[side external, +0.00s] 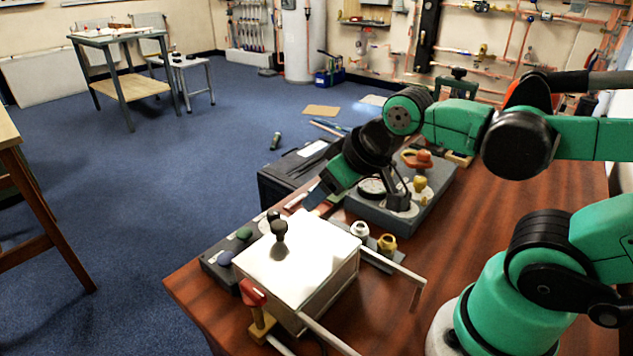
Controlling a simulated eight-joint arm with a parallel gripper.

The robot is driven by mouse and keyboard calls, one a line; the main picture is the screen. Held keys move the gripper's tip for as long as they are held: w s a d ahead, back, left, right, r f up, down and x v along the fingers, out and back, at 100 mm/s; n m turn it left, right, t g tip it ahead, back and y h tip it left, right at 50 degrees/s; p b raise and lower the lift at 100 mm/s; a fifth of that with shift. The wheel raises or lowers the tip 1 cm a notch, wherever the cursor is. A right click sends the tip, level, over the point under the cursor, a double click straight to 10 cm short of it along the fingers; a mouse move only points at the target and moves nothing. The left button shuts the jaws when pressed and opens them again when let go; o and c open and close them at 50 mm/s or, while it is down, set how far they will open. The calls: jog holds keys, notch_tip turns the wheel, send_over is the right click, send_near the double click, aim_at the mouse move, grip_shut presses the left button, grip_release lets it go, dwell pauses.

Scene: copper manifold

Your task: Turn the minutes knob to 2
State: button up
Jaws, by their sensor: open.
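The minutes knob cannot be told for certain, as no label or number is readable. A dark strip (213,262) at the table's left edge carries a blue knob (226,258), a green knob (244,234) and a black knob (273,215). My gripper (314,197) points down and left, above and behind the white box, right of the strip's far end. It is open and appears to hold nothing. The fingertips are small and hard to make out, and whether they touch anything cannot be told.
A white box (305,248) with a black-knobbed lever (280,233) stands at the front. A red-handled valve (253,292) is at its near corner. Brass fittings (387,243) lie behind it. A grey base (425,215) with an orange-handled valve (417,159) is farther back. Bare wooden table (480,225) lies right.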

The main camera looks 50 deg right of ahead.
aim_at(273, 212)
jog(key=shift+w+r+n, duration=0.2)
jog(key=shift+w+n, duration=0.1)
jog(key=shift+n, duration=0.1)
jog(key=w+n+g, duration=0.1)
jog(key=w+n, duration=0.1)
jog(key=n, duration=0.1)
jog(key=w+n+g, duration=0.2)
jog(key=w+n, duration=0.1)
jog(key=n, duration=0.1)
jog(key=shift+w+r+g, duration=0.15)
jog(key=shift+w+g, duration=0.15)
jog(key=shift+w, duration=0.05)
jog(key=w+f+n+g, duration=0.1)
jog(key=n, duration=0.1)
jog(key=w+f+n+g, duration=0.1)
jog(key=w+n, duration=0.1)
jog(key=w+f+n+g, duration=0.1)
jog(key=w+n, duration=0.1)
jog(key=shift+a+f+n, duration=0.1)
jog(key=shift+f+n, duration=0.2)
jog(key=shift+f, duration=0.05)
jog(key=shift+w+f+n, duration=0.25)
jog(key=shift+f+n, duration=0.25)
jog(key=shift+f, duration=2.75)
grip_shut()
